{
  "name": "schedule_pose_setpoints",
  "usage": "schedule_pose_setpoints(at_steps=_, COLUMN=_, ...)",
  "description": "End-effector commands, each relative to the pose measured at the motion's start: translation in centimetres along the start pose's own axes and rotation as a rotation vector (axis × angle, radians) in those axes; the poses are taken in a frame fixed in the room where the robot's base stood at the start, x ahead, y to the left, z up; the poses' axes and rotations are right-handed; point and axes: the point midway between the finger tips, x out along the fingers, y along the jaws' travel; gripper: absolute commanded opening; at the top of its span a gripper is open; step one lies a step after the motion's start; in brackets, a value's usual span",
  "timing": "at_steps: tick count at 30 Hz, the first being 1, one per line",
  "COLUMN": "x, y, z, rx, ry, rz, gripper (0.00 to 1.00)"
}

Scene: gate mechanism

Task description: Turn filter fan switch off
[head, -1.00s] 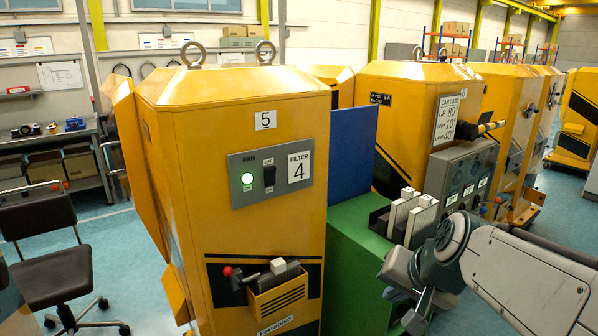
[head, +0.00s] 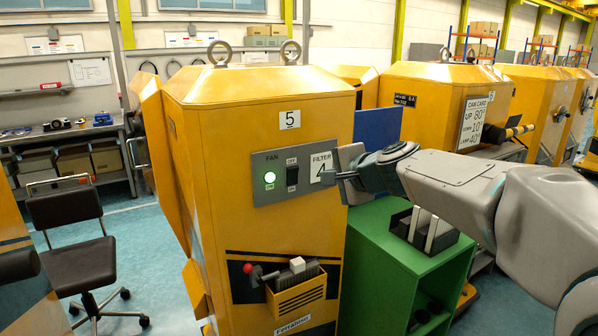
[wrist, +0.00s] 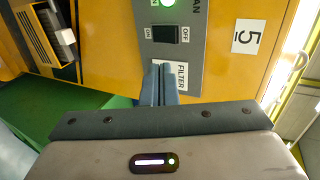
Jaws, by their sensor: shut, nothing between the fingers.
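The fan switch (head: 292,176) is a black rocker between OFF and ON labels on a grey panel (head: 262,162). The panel is on the front of a yellow cabinet (head: 260,110). A round lamp (head: 269,178) left of the switch glows green. My gripper (head: 326,178) is shut and empty, just right of the switch, in front of the FILTER 4 label (head: 321,163), which it partly covers. In the wrist view the switch (wrist: 166,34) shows just beyond the shut fingertips (wrist: 158,68). A gap appears between tips and switch; I cannot tell whether they touch the panel.
A yellow holder (head: 298,290) with a red-knobbed lever (head: 250,268) is lower on the cabinet. A green stand (head: 400,262) is at the right, below my arm.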

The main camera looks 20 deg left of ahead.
Motion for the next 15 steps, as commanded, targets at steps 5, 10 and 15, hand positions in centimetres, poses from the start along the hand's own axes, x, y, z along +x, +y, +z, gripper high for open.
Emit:
schedule_pose_setpoints(at_steps=5, x=2.1, y=0.0, z=0.1, rx=0.001, ry=-0.003, rz=0.003, gripper=0.0)
schedule_pose_setpoints(at_steps=10, x=5.0, y=0.0, z=0.1, rx=0.001, ry=-0.004, rz=0.004, gripper=0.0)
schedule_pose_setpoints(at_steps=15, x=7.8, y=-0.1, z=0.1, rx=0.001, ry=-0.003, rz=0.003, gripper=0.0)
